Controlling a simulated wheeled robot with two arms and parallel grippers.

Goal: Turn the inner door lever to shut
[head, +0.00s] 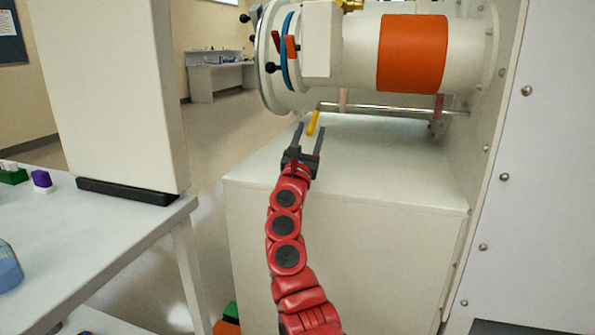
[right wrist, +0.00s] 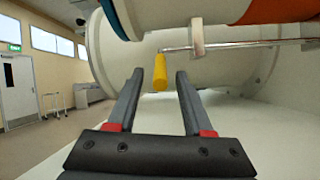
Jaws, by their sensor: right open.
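A yellow lever handle (head: 313,123) hangs below the white cylindrical chamber (head: 353,75), at the near-left end of a thin metal rod. In the right wrist view the yellow handle (right wrist: 160,73) points down and toward the camera from the rod. My right gripper (head: 310,129) is open and empty, and its arm reaches up from the bottom. In the right wrist view its fingertips (right wrist: 159,72) appear on either side of the handle, with gaps showing; I cannot tell how deep the handle sits between them. My left gripper is not in view.
The chamber carries an orange band (head: 412,53), a blue ring (head: 287,50) and a red-orange handle (head: 291,47). It is above a white box-like stand (head: 400,165), beside a riveted wall panel (head: 535,150). A table (head: 90,225) with a large white panel stands at left.

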